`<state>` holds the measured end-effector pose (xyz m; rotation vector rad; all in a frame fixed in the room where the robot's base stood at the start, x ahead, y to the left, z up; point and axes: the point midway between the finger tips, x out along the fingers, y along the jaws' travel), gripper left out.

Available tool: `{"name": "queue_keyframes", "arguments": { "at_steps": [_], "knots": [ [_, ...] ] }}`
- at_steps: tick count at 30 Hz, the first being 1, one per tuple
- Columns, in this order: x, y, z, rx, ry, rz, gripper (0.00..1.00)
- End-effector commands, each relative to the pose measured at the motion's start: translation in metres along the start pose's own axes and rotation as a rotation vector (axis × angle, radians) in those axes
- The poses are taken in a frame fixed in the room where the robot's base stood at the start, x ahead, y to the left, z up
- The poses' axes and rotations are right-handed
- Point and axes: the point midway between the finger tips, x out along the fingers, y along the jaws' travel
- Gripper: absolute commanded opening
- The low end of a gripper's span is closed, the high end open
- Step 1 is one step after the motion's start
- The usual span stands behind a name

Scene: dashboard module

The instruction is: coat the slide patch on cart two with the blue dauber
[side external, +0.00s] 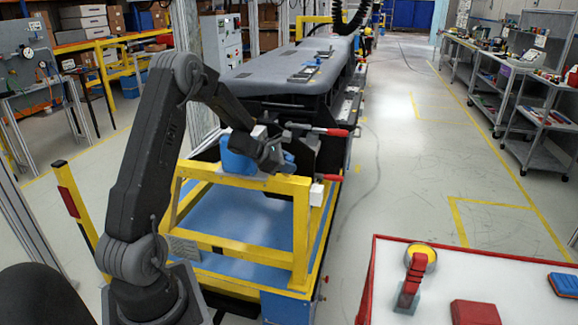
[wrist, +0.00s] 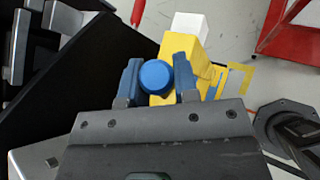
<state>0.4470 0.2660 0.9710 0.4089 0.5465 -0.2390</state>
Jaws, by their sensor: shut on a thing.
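In the wrist view the blue dauber (wrist: 156,76) shows as a round blue end between the two blue fingers of my gripper (wrist: 157,88), which is shut on it. In the side view my gripper (side external: 274,158) is tilted down over the near end of the yellow frame (side external: 245,179) of the front cart; the dauber is hard to make out there. A grey dashboard module (side external: 280,72) stands behind, with small dark plates (side external: 305,72) on top. I cannot tell which surface is the slide patch, nor whether the dauber touches anything.
A blue block (side external: 238,155) sits on the yellow frame beside my gripper. Red-handled clamps (side external: 330,132) stick out close to its right. A red-rimmed white table (side external: 440,260) at lower right holds a yellow-and-red tool (side external: 412,275), a red block (side external: 475,312) and a blue item (side external: 565,284).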

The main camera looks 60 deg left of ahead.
Motion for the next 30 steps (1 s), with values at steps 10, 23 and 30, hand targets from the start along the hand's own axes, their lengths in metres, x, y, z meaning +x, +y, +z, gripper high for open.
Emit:
{"name": "queue_keyframes", "arguments": {
  "at_steps": [10, 23, 30],
  "knots": [
    [-0.04, 0.038, 0.018, 0.016, 0.021, 0.07, 0.01],
    [-0.046, 0.041, 0.026, 0.018, 0.022, 0.07, 0.01],
    [-0.053, 0.045, 0.037, 0.021, 0.021, 0.071, 0.01]
  ]
}}
